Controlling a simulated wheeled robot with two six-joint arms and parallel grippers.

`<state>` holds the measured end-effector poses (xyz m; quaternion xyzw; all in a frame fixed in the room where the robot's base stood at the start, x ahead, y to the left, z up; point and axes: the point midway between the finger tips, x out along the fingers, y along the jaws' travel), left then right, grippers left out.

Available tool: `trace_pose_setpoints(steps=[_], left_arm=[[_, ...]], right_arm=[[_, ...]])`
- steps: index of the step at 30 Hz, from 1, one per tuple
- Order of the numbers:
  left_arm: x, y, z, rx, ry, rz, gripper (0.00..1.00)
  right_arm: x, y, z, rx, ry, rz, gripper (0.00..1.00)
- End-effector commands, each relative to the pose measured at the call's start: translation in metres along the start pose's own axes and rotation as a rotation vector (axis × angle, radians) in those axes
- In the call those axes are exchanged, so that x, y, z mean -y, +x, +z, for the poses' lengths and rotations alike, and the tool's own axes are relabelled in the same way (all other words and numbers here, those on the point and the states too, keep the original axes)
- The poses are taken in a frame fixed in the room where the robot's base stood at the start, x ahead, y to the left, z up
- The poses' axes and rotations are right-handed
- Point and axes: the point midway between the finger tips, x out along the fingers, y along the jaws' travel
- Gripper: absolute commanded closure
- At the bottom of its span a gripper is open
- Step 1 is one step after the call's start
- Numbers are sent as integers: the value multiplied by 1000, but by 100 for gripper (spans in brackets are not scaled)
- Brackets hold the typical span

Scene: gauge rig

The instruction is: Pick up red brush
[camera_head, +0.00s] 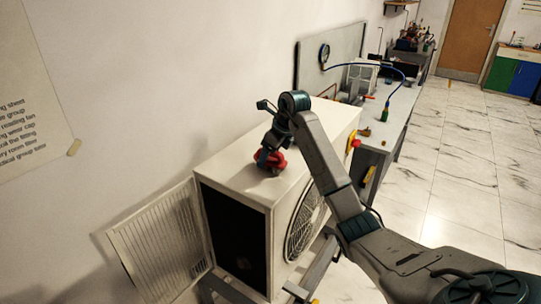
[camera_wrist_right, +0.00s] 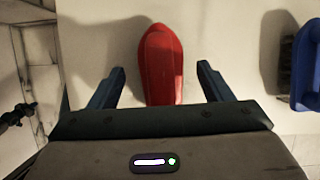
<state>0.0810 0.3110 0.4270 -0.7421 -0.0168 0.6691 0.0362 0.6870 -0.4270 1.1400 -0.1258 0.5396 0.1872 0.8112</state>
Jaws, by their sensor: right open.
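The red brush (camera_wrist_right: 161,62) lies on the white top of the outdoor unit, and in the right wrist view it extends between and beyond my open fingers. In the head view the red brush (camera_head: 270,161) shows on the unit's top, partly covered by my right gripper (camera_head: 268,155). In the wrist view my right gripper (camera_wrist_right: 160,85) is open, with one finger on each side of the brush and a gap to both. The near end of the brush is hidden behind the gripper body. My left gripper is not in view.
The white outdoor unit (camera_head: 235,168) has a fan grille on its side and a detached-looking panel (camera_head: 160,245) at left. A blue object (camera_wrist_right: 308,65) lies right of the brush. A workbench (camera_head: 385,125) with a gauge and hose stands behind. Tiled floor is clear at right.

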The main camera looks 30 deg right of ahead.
Motion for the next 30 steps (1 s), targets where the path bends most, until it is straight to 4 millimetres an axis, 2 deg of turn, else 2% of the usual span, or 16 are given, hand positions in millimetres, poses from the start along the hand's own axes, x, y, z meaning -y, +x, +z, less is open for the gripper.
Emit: trace_pose_setpoints(steps=[1, 4, 11, 18, 19, 30], left_arm=[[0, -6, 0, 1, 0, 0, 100], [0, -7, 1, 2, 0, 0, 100], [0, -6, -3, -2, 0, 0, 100], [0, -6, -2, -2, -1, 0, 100], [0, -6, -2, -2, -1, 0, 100], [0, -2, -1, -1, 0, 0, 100]], right_arm=[[-1, 5, 0, -3, 1, 4, 27], [0, 12, 0, -1, 1, 1, 27], [0, 15, -1, 0, 1, 0, 27], [0, 14, 0, 0, 0, 0, 74], [0, 14, 0, 0, 0, 0, 79], [0, 12, 1, 2, 0, -1, 79]])
